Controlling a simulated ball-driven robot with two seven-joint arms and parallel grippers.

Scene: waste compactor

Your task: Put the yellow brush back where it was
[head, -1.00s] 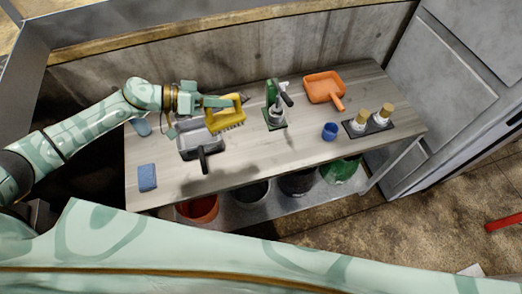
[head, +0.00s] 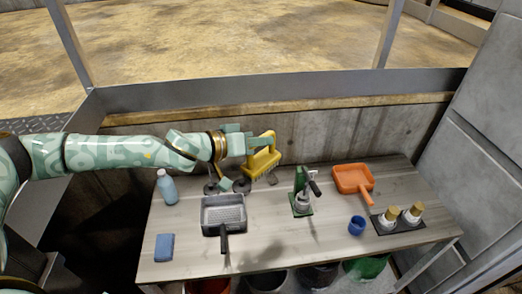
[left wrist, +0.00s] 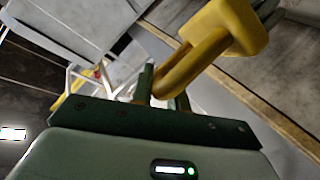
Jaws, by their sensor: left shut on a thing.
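The yellow brush (head: 263,158) is in my left gripper (head: 248,145), raised above the back of the workbench. My left gripper is shut on its handle, and the bristles face down. In the left wrist view the yellow brush (left wrist: 218,32) extends up and right from between the fingers (left wrist: 162,85). Below it on the bench stand a grey dustpan (head: 222,215) and two small dark round items (head: 211,187), partly hidden by my gripper. My right gripper does not show.
The workbench (head: 290,240) also holds a blue bottle (head: 167,187), blue sponge (head: 164,247), green-based press (head: 302,195), orange dustpan (head: 352,180), blue cup (head: 356,226) and a black tray with two gold-topped items (head: 402,218). A concrete wall (head: 330,135) stands behind. Bins sit below.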

